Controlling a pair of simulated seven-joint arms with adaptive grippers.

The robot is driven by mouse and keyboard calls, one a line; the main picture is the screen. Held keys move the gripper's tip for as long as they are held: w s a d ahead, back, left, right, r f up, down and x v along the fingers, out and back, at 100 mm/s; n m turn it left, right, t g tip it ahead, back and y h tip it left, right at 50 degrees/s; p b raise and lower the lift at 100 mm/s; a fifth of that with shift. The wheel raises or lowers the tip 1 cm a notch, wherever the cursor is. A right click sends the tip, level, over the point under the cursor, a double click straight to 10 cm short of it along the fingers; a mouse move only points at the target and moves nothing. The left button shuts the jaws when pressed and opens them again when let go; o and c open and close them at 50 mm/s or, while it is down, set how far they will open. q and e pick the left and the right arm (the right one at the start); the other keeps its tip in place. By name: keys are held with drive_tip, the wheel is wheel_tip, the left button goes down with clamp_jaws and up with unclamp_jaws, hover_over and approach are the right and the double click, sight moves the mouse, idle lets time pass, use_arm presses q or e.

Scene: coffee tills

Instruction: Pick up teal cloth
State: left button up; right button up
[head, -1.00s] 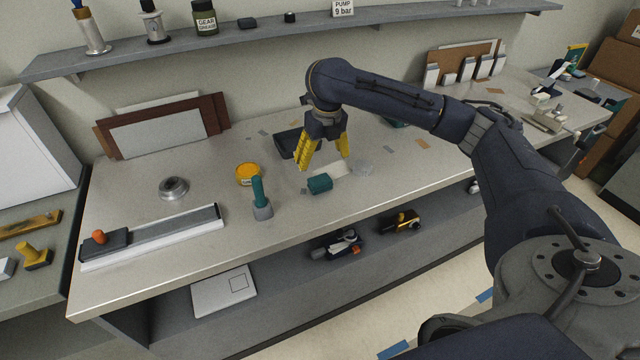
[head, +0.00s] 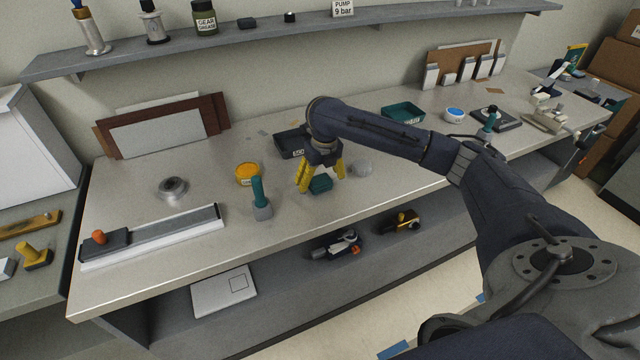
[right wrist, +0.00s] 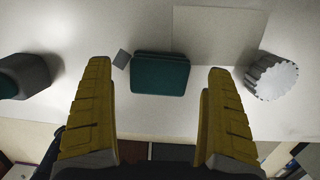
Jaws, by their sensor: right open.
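The teal cloth (head: 320,184) is a small folded block lying on the grey workbench (head: 140,255), near its front edge. My right gripper (head: 322,186) is open above the cloth, with a yellow finger on either side of it in the head view. In the right wrist view the cloth (right wrist: 160,74) lies ahead of and between the two open yellow fingers (right wrist: 160,82), with clear space on both sides. I cannot tell how high the fingertips are above the bench. My left gripper is not in view.
A teal-handled tool (head: 259,195) stands left of the cloth. The bench front drops to a lower shelf (head: 280,262).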

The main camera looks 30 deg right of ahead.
sight(320, 179)
drive_tip(key=shift+f, duration=0.5)
drive_tip(key=c, duration=1.2)
drive_tip(key=shift+o, duration=0.2)
drive_tip(key=shift+w+r, duration=0.1)
wheel_tip(320, 179, up, 20)
